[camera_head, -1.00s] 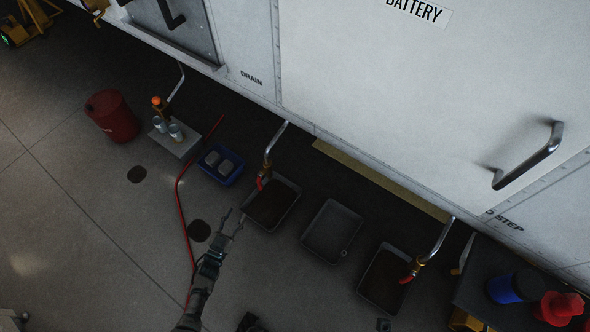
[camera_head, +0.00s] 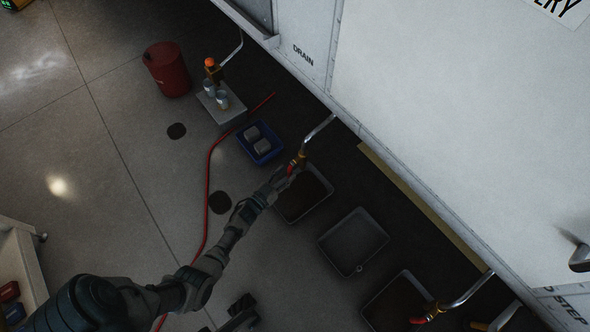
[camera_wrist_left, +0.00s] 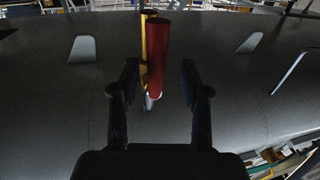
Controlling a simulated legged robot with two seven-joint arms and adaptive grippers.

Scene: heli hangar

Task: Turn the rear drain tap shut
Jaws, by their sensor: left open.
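Three taps on bent metal pipes hang along the white fuselage side: one with an orange top (camera_head: 211,65), a middle one with a red lever (camera_head: 293,165) and a right one with a red lever (camera_head: 418,320). I cannot tell by label which is the rear one. My left gripper (camera_head: 284,174) is at the middle tap, partly merging with it in the head view. In the left wrist view the red lever (camera_wrist_left: 158,60) stands between the open fingers (camera_wrist_left: 160,85), with gaps on both sides and a yellow part (camera_wrist_left: 144,50) beside it. My right gripper does not show.
Dark drip trays (camera_head: 353,241) stand on the floor under and between the taps. A red hose (camera_head: 209,175) runs across the floor near my left arm.

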